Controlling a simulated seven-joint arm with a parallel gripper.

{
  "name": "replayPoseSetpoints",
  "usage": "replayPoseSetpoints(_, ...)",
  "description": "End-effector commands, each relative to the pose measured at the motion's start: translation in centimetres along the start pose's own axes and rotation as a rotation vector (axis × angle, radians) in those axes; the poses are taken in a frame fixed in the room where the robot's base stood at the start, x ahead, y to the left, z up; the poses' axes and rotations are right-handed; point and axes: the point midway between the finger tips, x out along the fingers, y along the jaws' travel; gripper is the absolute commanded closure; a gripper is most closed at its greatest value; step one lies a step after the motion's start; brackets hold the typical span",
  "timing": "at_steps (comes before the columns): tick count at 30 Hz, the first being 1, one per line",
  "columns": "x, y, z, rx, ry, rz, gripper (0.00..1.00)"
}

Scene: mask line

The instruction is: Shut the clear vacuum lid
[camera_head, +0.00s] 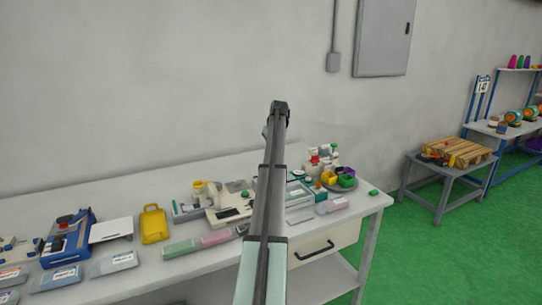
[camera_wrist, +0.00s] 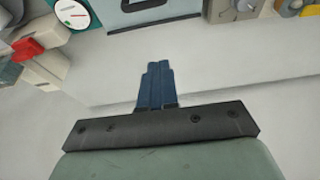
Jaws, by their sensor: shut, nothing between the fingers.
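A teal-framed unit with a pale, glassy-looking top (camera_head: 298,193) sits on the bench in the head view, just right of my arm, which hides its left part. I take this to be the vacuum unit; its lid's exact angle is too small to tell. In the wrist view, a teal-grey panel with a dark handle bar (camera_wrist: 148,5) is cut off by the top edge. My gripper (camera_wrist: 157,68) has its dark blue fingers together and empty, pointing toward that panel with a gap of pale surface between. My arm rises over the bench in the head view; its fingers are not distinct there.
A round dial (camera_wrist: 72,12) and a red part (camera_wrist: 28,47) stand at the wrist view's upper left. A yellow case (camera_head: 154,224) and a blue machine (camera_head: 70,235) lie left on the bench. A bowl of coloured pieces (camera_head: 342,181) is at right. The wall is behind.

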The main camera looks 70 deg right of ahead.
Motion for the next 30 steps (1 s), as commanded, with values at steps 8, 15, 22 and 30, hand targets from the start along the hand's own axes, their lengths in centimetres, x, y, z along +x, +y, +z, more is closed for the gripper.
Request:
replayPoseSetpoints(8, 4.6, -0.1, 0.0, -0.001, -0.001, -0.001, 1.0)
replayPoseSetpoints(15, 8.7, -0.1, -0.1, -0.001, -0.001, -0.001, 1.0)
replayPoseSetpoints(22, 8.6, -0.2, 2.7, -0.001, 0.001, 0.0, 1.0)
replayPoseSetpoints(30, 8.4, -0.1, 3.9, -0.001, 0.0, 0.0, 1.0)
